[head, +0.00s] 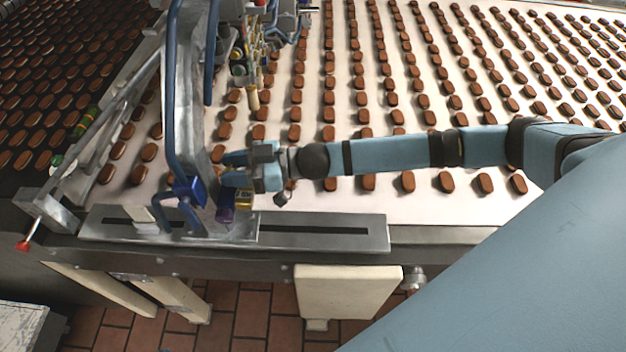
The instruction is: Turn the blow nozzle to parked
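My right gripper (232,169) reaches in from the right, low over the conveyor's near edge. Its two blue fingers are spread, with a gap between them. They point left at the grey metal upright (186,100). My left gripper is not in view.
Rows of brown biscuits (363,117) lie on the pale belt (420,205). A slotted metal plate (330,240) runs along the front edge. Blue tubing (168,90) and small fittings (250,60) crowd the upright. A red-tipped lever (23,245) sticks out at left.

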